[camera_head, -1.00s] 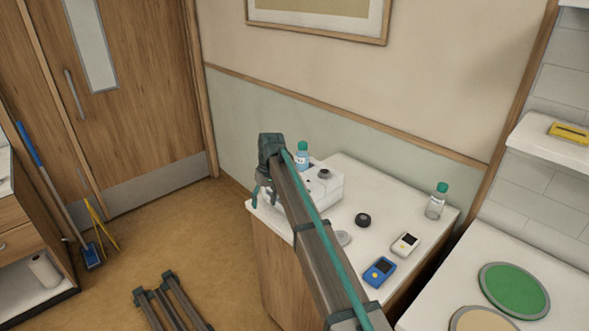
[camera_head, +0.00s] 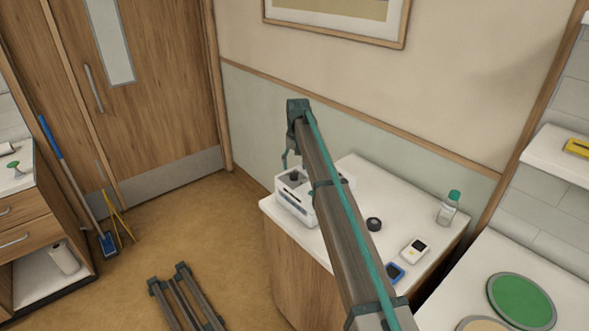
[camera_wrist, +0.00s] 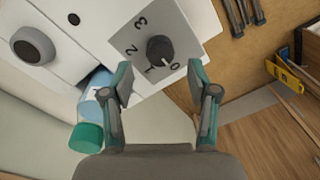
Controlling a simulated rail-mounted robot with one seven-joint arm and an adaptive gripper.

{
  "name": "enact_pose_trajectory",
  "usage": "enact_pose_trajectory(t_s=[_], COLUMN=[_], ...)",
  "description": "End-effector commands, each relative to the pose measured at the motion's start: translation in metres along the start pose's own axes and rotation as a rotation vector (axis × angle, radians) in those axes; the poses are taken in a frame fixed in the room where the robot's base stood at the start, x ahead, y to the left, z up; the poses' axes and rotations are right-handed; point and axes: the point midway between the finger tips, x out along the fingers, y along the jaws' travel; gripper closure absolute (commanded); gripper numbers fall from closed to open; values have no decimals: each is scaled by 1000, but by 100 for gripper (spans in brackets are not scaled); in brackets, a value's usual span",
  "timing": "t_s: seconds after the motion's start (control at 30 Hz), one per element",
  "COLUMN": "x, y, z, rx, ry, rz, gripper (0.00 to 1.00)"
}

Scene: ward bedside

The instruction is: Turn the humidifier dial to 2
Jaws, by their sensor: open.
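The white humidifier (camera_head: 299,208) stands at the left end of the bedside top in the head view, partly hidden by my arm. In the wrist view its grey dial plate (camera_wrist: 127,45) carries the numbers 3, 2, 1 and 0. The dark round dial (camera_wrist: 160,49) sits on this plate, and its white mark points at or near 0. My gripper (camera_wrist: 160,76) is open and empty. Its fingers are apart on either side of the dial in the picture, with no visible contact. In the head view my gripper (camera_head: 287,160) is above the humidifier.
A larger dark knob (camera_wrist: 33,48) is on the white body. A teal-capped bottle (camera_wrist: 89,135) lies behind my left finger in the wrist view. A black puck (camera_head: 374,224), white meter (camera_head: 414,250), blue meter (camera_head: 395,273) and clear bottle (camera_head: 448,208) are on the bedside top.

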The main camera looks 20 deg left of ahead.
Motion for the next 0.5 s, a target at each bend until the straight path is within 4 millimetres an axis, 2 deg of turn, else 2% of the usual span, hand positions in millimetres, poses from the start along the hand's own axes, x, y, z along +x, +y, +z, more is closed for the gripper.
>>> enact_pose_trajectory(t_s=[0.23,0.5], x=[30,40], y=[0,0], z=[0,0], rx=[-1,-1], ry=[0,1], rz=[0,0], gripper=[41,41])
